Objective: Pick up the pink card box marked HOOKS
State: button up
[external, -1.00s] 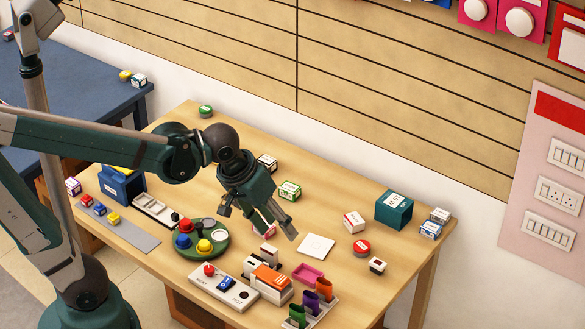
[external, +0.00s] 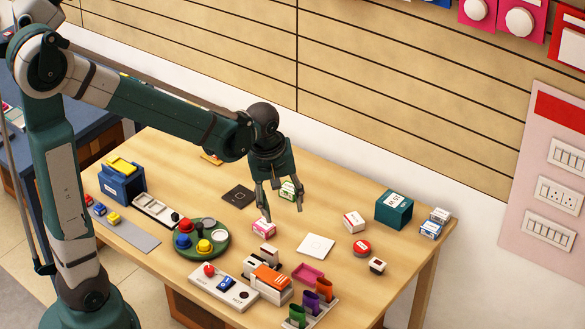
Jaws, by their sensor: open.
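A small pink and white box (external: 263,230) sits on the wooden table, in front of my gripper. Its lettering is too small to read, so I cannot confirm HOOKS on it. My gripper (external: 283,213) points down with its two fingers spread and nothing between them. Its left fingertip appears just above or behind the pink box's upper edge; I cannot tell if they touch. A green and white box (external: 288,190) shows between the fingers, partly covered by them.
A round green tray (external: 222,248) with coloured pieces stands left of the pink box. An orange and white device (external: 270,279) is in front. A white square (external: 316,245) lies to the right. A dark square (external: 239,195) lies behind left. A teal box (external: 394,209) stands far right.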

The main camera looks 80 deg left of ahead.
aim_at(264, 224)
jog(key=s+a+f+n, duration=0.1)
jog(key=a+f+n, duration=0.1)
jog(key=a+f, duration=0.2)
jog(key=s+a+f+n+g, duration=0.1)
jog(key=a+f+n, duration=0.2)
jog(key=a+f, duration=0.1)
jog(key=s+a+f+n, duration=0.1)
jog(key=a+f+n, duration=0.1)
jog(key=a, duration=0.4)
jog(key=shift+s+a+f+g+h, duration=0.15)
jog(key=shift+f+g+h, duration=0.25)
jog(key=shift+f, duration=0.5)
jog(key=shift+s+a+f+n, duration=0.2)
jog(key=shift+a+f+n, duration=0.25)
jog(key=shift+a+n, duration=0.05)
jog(key=shift+f+b, duration=0.4)
jog(key=shift+f, duration=0.9)
jog(key=shift+f, duration=0.1)
jog(key=shift+f+b, duration=0.5)
jog(key=shift+f, duration=2)
jog(key=c, duration=1)
